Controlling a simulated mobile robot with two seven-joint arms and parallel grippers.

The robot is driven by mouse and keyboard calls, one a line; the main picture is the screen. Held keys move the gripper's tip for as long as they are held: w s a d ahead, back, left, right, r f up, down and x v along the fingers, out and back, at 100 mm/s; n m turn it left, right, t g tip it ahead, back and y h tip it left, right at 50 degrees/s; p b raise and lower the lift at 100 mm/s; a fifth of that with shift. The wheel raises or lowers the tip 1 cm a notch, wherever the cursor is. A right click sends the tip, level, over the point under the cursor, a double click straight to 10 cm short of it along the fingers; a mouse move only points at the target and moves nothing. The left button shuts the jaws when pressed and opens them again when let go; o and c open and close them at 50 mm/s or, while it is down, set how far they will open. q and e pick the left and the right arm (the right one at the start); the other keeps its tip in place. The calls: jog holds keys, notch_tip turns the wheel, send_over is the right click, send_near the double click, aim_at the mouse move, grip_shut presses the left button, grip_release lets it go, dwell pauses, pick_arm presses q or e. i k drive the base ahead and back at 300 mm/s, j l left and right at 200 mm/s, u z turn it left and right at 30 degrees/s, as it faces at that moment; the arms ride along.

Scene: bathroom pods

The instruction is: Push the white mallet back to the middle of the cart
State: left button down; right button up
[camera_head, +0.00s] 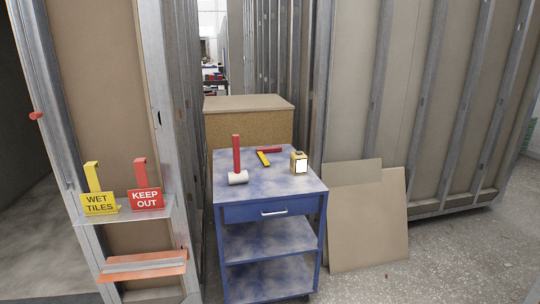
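The white mallet (238,177) has a white cylindrical head and a red handle. Its head rests on the top of the blue cart (278,189), toward the left front, near the left edge. The handle (236,152) shows above the head in the picture; I cannot tell whether it stands up or lies toward the back. Neither of my grippers is in view.
Boards (367,220) lean right of the cart. A metal-stud wall with a shelf (124,217) holding yellow and red signs stands left. A wooden box (249,120) is behind.

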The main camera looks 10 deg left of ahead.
aim_at(238, 177)
jog(key=i+l+u, duration=0.15)
jog(key=i, duration=0.3)
jog(key=i+l+u, duration=0.1)
jog(key=i, duration=0.35)
jog(key=i+l+u, duration=0.15)
jog(key=i+l, duration=0.15)
jog(key=i, duration=0.15)
